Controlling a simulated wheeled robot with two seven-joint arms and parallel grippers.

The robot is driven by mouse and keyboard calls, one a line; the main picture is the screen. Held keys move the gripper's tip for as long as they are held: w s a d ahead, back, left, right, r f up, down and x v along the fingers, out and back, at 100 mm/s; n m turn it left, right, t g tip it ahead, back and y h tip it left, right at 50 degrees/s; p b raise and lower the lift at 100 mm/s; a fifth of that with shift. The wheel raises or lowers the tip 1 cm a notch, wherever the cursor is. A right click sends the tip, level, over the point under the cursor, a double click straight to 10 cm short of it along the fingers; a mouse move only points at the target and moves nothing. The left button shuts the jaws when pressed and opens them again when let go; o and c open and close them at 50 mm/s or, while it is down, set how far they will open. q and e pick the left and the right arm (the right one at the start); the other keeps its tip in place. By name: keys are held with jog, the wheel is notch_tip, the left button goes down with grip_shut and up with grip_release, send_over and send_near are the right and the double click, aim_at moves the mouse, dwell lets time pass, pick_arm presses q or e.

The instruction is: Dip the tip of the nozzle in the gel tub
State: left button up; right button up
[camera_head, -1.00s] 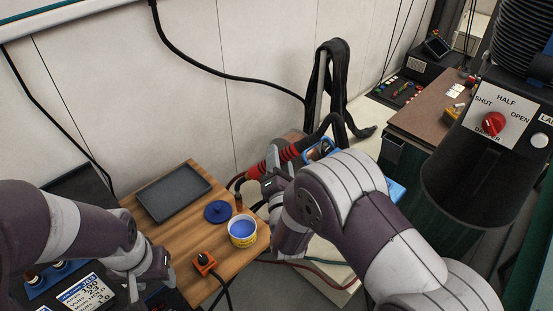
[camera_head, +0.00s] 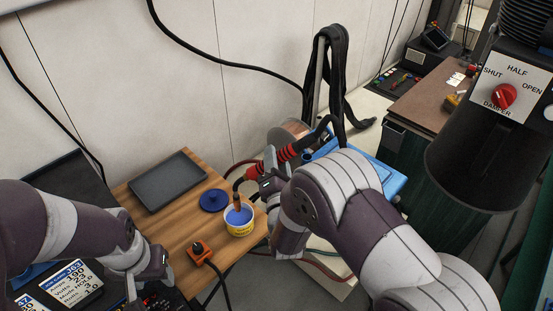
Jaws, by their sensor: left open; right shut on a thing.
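The yellow-labelled gel tub (camera_head: 241,229) stands open on the wooden board with blue gel inside. The welding torch (camera_head: 284,154) has a red and black handle and a dark curved neck. Its copper-coloured nozzle (camera_head: 237,199) points down, its tip overlapping the far part of the tub's opening. I cannot tell whether the tip touches the gel. My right gripper (camera_head: 262,188) is shut on the torch, right of the tub; my arm partly hides the grip. My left gripper (camera_head: 157,267) is open and empty at the lower left, apart from the tub.
A blue lid (camera_head: 213,200) lies left of the tub. A dark grey tray (camera_head: 168,181) lies at the board's back left. An orange block (camera_head: 199,251) with a black cable stands in front. The torch cable runs to a dark stand.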

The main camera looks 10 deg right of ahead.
jog(key=shift+f, duration=0.3)
dwell(0.4)
jog(key=shift+f+b, duration=2.05)
jog(key=shift+f, duration=0.35)
jog(key=shift+r, duration=0.1)
notch_tip(320, 180, up, 9)
jog(key=p, duration=0.8)
